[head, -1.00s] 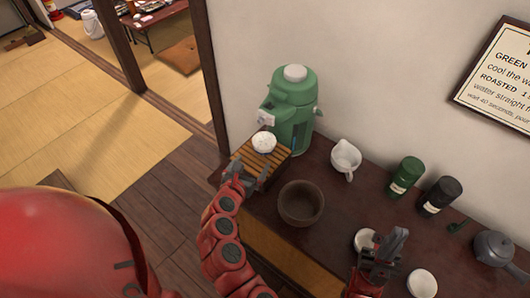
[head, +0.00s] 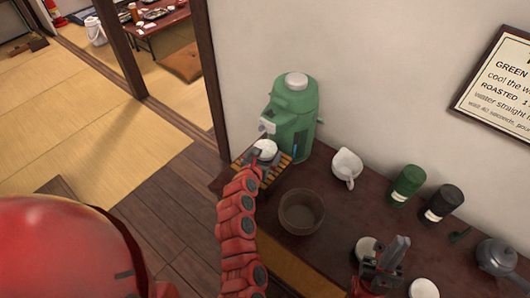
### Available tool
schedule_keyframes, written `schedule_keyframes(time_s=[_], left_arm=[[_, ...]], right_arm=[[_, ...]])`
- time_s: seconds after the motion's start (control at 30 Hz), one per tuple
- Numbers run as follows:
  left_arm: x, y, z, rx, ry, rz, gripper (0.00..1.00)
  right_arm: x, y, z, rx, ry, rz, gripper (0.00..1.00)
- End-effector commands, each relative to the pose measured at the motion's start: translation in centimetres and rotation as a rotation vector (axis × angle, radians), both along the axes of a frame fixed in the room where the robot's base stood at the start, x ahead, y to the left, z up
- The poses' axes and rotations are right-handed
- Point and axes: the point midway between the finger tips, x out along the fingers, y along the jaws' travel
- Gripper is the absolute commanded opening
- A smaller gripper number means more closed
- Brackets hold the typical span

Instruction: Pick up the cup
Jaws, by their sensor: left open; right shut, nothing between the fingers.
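A white cup (head: 266,146) sits at the slatted wooden stand (head: 284,166) in front of the green dispenser (head: 294,112). My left gripper (head: 263,154) is open and right at the cup's near side. Its fingers and wrist hide the lower part of the cup, and I cannot tell whether they touch it. My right gripper (head: 398,246) is shut and empty, above the front of the dark counter. A second white cup (head: 364,250) is beside it, partly hidden, and a third white cup (head: 423,289) is at the bottom edge.
A brown bowl (head: 301,212) stands right of my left arm. A white pouring jug (head: 346,167), a green canister (head: 407,185), a black canister (head: 443,203) and a grey teapot (head: 497,256) stand along the wall on the dark counter (head: 345,215).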

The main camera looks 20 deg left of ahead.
Motion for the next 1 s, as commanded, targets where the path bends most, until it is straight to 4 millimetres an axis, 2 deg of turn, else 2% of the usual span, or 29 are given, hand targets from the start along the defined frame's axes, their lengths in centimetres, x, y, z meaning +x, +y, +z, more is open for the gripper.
schedule_keyframes(time_s=[0.33,0.73,1.0], left_arm=[[0.57,0.05,-0.31,0.000,0.001,0.000,1.00],[0.55,0.03,-0.32,0.000,0.001,0.000,0.28],[0.55,0.02,-0.30,0.000,0.001,0.000,0.26]], right_arm=[[0.00,0.00,0.11,0.000,0.000,0.000,0.00],[-0.01,0.00,0.11,0.000,0.000,0.000,0.00],[0.00,0.00,0.11,0.000,0.000,0.000,0.00]])
